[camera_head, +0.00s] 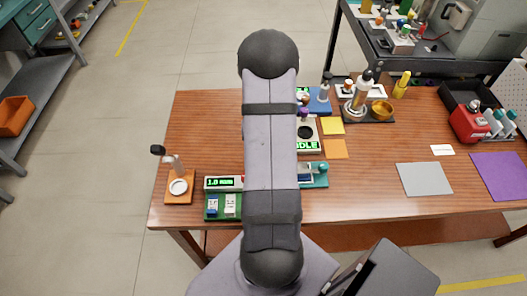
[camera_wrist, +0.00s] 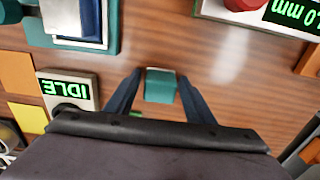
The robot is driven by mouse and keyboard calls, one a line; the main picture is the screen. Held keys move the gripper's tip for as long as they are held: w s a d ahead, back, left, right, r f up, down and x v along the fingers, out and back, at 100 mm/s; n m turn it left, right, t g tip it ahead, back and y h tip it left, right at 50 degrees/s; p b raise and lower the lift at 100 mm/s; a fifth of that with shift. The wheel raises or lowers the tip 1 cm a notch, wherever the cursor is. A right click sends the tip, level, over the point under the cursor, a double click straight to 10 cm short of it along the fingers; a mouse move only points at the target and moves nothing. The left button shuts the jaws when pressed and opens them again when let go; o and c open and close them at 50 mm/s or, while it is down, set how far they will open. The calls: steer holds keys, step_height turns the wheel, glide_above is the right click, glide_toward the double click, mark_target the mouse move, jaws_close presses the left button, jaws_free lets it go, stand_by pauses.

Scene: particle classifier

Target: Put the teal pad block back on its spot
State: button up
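The teal block (camera_wrist: 160,85) is small and box-shaped. In the wrist view it is over the wooden tabletop, between the fingertips of my gripper (camera_wrist: 158,78). Narrow gaps show between the block and the two dark fingers, so the gripper looks open around or just above it. I cannot tell whether the block rests on the table. In the head view my arm hides the block and the gripper. A teal fixture (camera_wrist: 113,30) with a blue and silver part is at the upper left of the wrist view. It also shows right of my arm in the head view (camera_head: 321,182).
A device reading IDLE (camera_wrist: 68,90) stands left of the gripper. A device reading 1.0 mm (camera_head: 222,183) is left of my arm. An orange stand (camera_head: 171,194) is at the left table edge. A grey mat (camera_head: 424,179) and purple mat (camera_head: 505,178) lie clear at right.

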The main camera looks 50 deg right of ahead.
steer(key=shift+r, duration=0.1)
step_height(320, 180, up, 12)
steer(key=b, duration=0.1)
steer(key=shift+r, duration=0.15)
stand_by(0.6)
steer(key=shift+s+a, duration=0.1)
steer(key=w+a+n, duration=0.1)
steer(key=a+n, duration=0.3)
steer(key=a, duration=1)
steer(key=s+a+f+n, duration=0.1)
steer(key=s+a+n, duration=0.4)
steer(key=a, duration=0.9)
steer(key=shift+s+a, duration=0.25)
steer(key=shift+s, duration=0.85)
